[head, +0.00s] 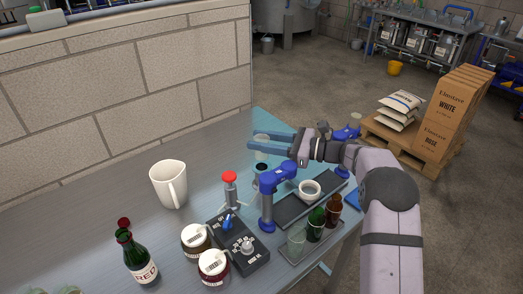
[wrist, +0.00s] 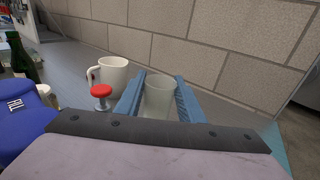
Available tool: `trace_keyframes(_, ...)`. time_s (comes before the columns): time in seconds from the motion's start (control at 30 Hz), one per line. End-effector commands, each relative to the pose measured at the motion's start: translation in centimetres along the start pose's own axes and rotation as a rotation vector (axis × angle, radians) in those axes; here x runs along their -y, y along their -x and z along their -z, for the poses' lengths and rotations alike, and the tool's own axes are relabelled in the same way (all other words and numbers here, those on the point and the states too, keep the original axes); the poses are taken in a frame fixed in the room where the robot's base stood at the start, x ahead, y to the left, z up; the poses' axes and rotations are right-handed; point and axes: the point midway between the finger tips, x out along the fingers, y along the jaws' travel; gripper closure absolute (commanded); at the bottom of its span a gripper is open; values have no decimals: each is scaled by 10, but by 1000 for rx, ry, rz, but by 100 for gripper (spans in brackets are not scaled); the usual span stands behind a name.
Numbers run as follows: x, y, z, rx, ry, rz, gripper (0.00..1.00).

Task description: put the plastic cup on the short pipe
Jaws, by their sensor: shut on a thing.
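The plastic cup (head: 261,144) is clear and pale. My gripper (head: 262,140) is shut on it, with a blue finger on either side, and holds it about upright over the far end of the table. In the wrist view the cup (wrist: 159,98) stands between the two fingers of my gripper (wrist: 158,97). Just below it in the head view is a short round piece with a dark opening (head: 263,168), perhaps the short pipe. A white ring (head: 310,189) stands on a dark strip; I cannot tell for sure which is the pipe. The gap under the cup is unclear.
A white mug (head: 169,184) and a red-topped post (head: 229,187) stand left of my gripper. A block wall runs behind.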

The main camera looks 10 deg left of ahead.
Motion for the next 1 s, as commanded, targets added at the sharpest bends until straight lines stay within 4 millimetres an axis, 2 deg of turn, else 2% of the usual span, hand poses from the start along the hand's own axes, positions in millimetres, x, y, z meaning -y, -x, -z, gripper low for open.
trace_keyframes(0.17, 0, 0, 6, 0, -1, 0, 87)
trace_keyframes(0.43, 0, -2, 35, 0, 0, -1, 87)
trace_keyframes(0.87, 0, -2, 41, 0, 1, 0, 87)
trace_keyframes(0.9, 0, -2, 41, 0, 1, 0, 60)
trace_keyframes(0.97, 0, -2, 40, 0, 1, 0, 46)
trace_keyframes(1.0, 0, -2, 40, 0, 1, 0, 46)
